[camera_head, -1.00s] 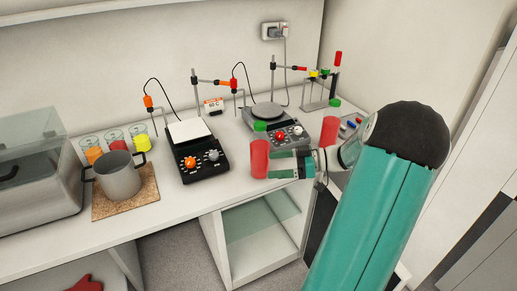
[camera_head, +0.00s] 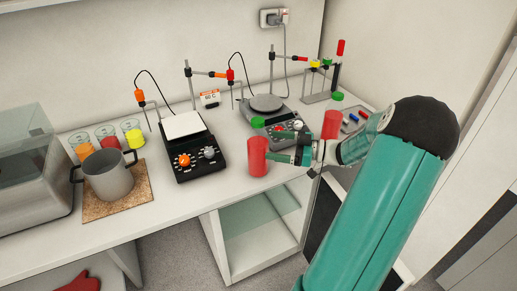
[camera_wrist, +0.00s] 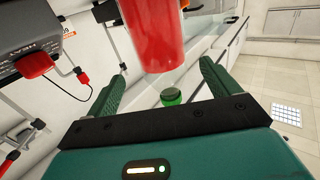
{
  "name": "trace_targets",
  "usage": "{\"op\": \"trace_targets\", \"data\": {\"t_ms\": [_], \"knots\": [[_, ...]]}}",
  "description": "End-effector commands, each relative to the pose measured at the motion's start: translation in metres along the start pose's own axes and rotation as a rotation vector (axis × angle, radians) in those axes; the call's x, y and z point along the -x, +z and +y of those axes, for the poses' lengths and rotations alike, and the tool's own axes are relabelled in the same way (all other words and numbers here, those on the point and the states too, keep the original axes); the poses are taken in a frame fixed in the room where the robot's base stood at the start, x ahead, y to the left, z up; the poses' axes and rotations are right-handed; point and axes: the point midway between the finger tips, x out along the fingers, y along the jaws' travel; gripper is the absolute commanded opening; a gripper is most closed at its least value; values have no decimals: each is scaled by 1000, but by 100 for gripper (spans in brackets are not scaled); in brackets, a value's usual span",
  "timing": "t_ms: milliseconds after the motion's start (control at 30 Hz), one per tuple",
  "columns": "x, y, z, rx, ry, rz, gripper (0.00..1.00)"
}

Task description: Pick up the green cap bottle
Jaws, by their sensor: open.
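A red bottle (camera_head: 257,158) with a green cap (camera_head: 258,123) stands at the counter's front edge. The part between cap and red body looks clear. A second red bottle (camera_head: 331,125) with a green cap (camera_head: 337,97) stands farther right, behind my arm. My gripper (camera_head: 277,158) is level beside the front bottle's right side. In the wrist view my gripper (camera_wrist: 165,68) is open, fingers spread, with a red bottle (camera_wrist: 154,35) ahead and a green cap (camera_wrist: 171,97) showing between the fingers. Contact cannot be told.
Two hotplates (camera_head: 195,160) (camera_head: 265,103) with stands are behind and left. A grey pot (camera_head: 108,175) on a cork mat (camera_head: 138,190) and several coloured beakers (camera_head: 132,132) stand at left. Pens lie in a tray (camera_head: 345,131) at right. The front counter strip (camera_head: 180,200) is clear.

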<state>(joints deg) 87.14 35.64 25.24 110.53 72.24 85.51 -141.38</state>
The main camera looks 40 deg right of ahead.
Motion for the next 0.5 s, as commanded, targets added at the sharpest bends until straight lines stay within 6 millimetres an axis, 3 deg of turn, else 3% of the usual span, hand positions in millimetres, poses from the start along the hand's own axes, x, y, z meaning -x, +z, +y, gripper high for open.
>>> {"op": "trace_targets", "data": {"t_ms": [100, 333, 500], "knots": [[-18, 0, 0, -1, -2, 1, 88], [-33, -1, 0, -1, -1, 0, 88], [-58, -3, -2, -1, -3, 0, 88]]}}
